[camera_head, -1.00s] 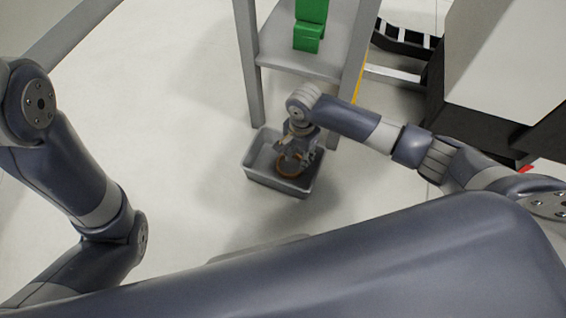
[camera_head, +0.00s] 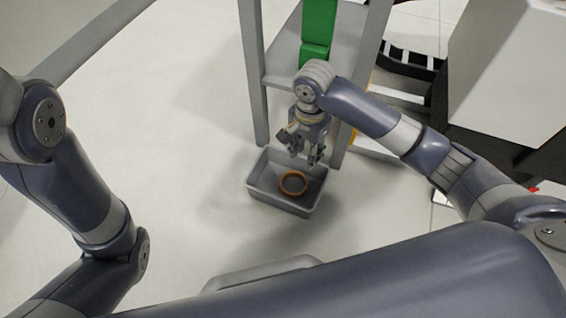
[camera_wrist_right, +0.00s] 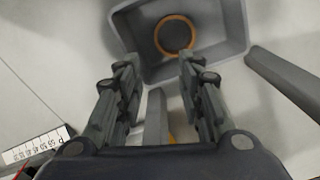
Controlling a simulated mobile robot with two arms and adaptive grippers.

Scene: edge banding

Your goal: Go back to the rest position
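My right gripper (camera_head: 306,158) is above the back part of a grey bin on the floor, its fingers apart and empty. In the right wrist view both fingers of the right gripper (camera_wrist_right: 158,70) are spread with nothing between them. An orange ring (camera_head: 293,183) lies in the grey bin (camera_head: 262,192). The ring (camera_wrist_right: 174,34) and the bin (camera_wrist_right: 215,57) also show at the top of the right wrist view, beyond the fingertips. My left arm shows at the left of the head view, but its gripper is out of view.
A grey table or rack (camera_head: 259,85) stands behind the bin, with a green object (camera_head: 318,35) on it. A white and black machine (camera_head: 500,70) stands at the right. A ruler-like strip (camera_wrist_right: 35,145) shows in the right wrist view. The floor left of the bin is clear.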

